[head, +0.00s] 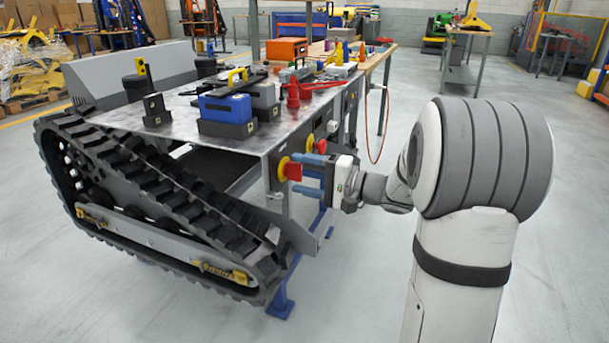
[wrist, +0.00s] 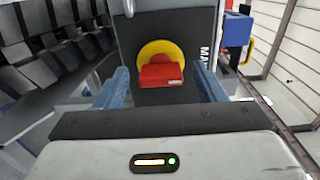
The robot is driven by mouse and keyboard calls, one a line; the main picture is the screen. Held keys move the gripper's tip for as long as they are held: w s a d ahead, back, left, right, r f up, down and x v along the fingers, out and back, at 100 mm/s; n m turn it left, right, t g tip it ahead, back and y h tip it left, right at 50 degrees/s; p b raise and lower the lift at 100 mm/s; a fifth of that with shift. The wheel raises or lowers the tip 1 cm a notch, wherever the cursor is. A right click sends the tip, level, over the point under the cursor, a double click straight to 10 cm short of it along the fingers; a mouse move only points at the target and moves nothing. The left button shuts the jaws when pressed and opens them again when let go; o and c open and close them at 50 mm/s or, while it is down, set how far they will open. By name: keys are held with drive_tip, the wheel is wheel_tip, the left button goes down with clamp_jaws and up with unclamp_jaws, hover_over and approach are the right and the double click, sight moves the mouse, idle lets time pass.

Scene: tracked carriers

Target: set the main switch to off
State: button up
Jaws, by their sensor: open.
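The main switch (wrist: 161,75) is a red handle on a round yellow plate, set on a dark panel with the partly hidden lettering "MA" beside it. In the wrist view the red handle lies crosswise, its wide side level. In the head view the main switch (head: 289,169) sits on the carrier's end panel. My gripper (wrist: 161,88) is open, with one blue finger on each side of the switch and a gap to the handle on both sides. In the head view my gripper (head: 302,174) reaches the panel from the right. Whether the fingertips touch the panel cannot be told.
The tracked carrier (head: 160,205) stands on blue supports. A second red and yellow control (head: 314,145) is just beyond the switch. A blue battery-like box (head: 226,107) and red parts (head: 293,92) lie on the deck. An orange cable (head: 378,150) hangs behind.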

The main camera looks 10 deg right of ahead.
drive_tip(key=p+v, duration=0.2)
drive_tip(key=v, duration=0.5)
drive_tip(key=shift+s+d+p, duration=0.25)
drive_tip(key=shift+d+p, duration=0.05)
